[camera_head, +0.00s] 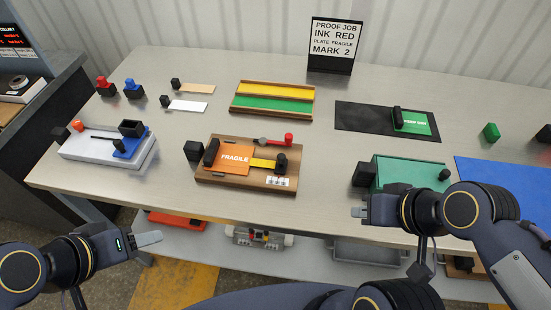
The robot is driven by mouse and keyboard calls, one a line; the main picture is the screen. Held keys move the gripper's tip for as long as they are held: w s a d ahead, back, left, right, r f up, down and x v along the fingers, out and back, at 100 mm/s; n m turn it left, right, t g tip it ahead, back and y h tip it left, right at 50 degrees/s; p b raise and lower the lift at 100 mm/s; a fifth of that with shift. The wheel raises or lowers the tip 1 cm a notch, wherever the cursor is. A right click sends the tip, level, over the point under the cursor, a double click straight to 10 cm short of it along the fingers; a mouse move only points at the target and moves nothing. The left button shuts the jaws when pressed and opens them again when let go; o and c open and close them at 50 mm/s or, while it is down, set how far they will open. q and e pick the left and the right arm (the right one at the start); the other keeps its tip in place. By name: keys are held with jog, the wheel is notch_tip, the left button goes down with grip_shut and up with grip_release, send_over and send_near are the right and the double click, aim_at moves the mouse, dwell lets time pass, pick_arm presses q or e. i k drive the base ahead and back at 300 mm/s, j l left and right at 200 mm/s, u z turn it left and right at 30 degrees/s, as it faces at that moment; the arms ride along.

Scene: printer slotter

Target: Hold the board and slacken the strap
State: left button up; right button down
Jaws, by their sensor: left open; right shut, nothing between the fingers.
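The brown board (224,175) lies flat near the table's front edge, a little left of centre. An orange plate marked FRAGILE (236,158) sits on it. A yellow strap (263,163) runs from the plate's right side to a black block (281,161). A red-handled lever (287,140) lies along the board's back edge. My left gripper (150,243) is open and empty, in front of and below the table edge, left of the board. My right gripper (358,212) is shut and empty at the front edge, right of the board, touching neither board nor strap.
A green box (405,172) stands just behind my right gripper. A grey device (85,147) sits at the left, and a yellow and green tray (272,98) behind the board. A sign (335,45) stands at the back. Bare table lies around the board.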

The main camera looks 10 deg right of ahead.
aim_at(281, 166)
jog(key=j+z, duration=0.7)
jog(key=j, duration=0.25)
